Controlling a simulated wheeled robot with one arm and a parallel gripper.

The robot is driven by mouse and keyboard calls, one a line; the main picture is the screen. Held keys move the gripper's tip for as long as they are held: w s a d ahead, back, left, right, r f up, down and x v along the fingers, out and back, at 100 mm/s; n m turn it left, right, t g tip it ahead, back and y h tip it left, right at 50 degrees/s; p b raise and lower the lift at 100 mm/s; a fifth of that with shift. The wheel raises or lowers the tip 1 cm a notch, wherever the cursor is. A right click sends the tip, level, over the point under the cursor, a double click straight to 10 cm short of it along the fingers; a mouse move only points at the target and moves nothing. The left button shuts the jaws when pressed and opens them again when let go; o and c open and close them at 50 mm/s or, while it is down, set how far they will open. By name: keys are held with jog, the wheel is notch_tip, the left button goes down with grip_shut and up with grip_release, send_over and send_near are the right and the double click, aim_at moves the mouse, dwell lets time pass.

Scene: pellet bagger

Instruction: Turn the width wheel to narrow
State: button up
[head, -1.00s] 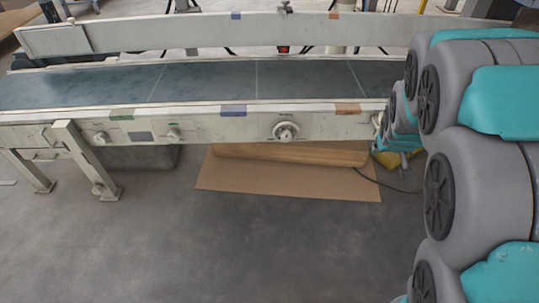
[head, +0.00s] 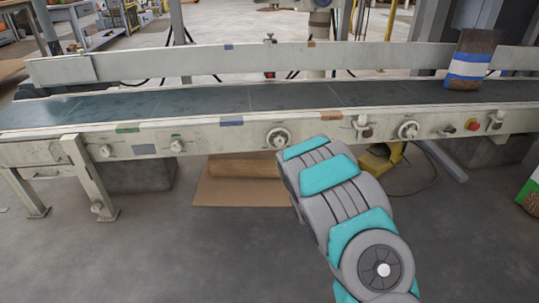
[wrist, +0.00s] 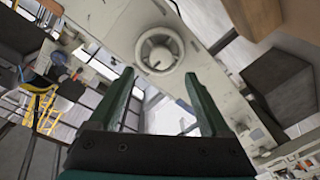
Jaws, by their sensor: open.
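A pale round hand wheel (head: 278,138) sits on the front face of the conveyor (head: 205,137), left of my arm's far end. A second, similar wheel (head: 408,130) is further right; no readable label shows which is the width wheel. In the wrist view one round wheel (wrist: 159,51) with a central hub lies just beyond my gripper (wrist: 159,74), centred between the two fingertips. The dark green fingers are spread apart with nothing between them, and appear short of the wheel. My gripper is hidden behind my arm in the head view.
Green (head: 128,128), blue (head: 231,121) and orange (head: 332,115) marks line the front rail. Smaller knobs and a red button (head: 473,125) are on the same face. A bag (head: 472,62) stands on the belt at right. Cardboard (head: 240,190) lies on the floor below.

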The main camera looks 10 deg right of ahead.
aim_at(280, 143)
jog(key=shift+w+a+b, duration=0.15)
jog(key=shift+w, duration=1.15)
jog(key=shift+w+a+b, duration=0.1)
jog(key=shift+w+a, duration=0.1)
jog(key=shift+w, duration=1.1)
jog(key=shift+w+a+b, duration=0.15)
jog(key=shift+w, duration=1.15)
grip_shut()
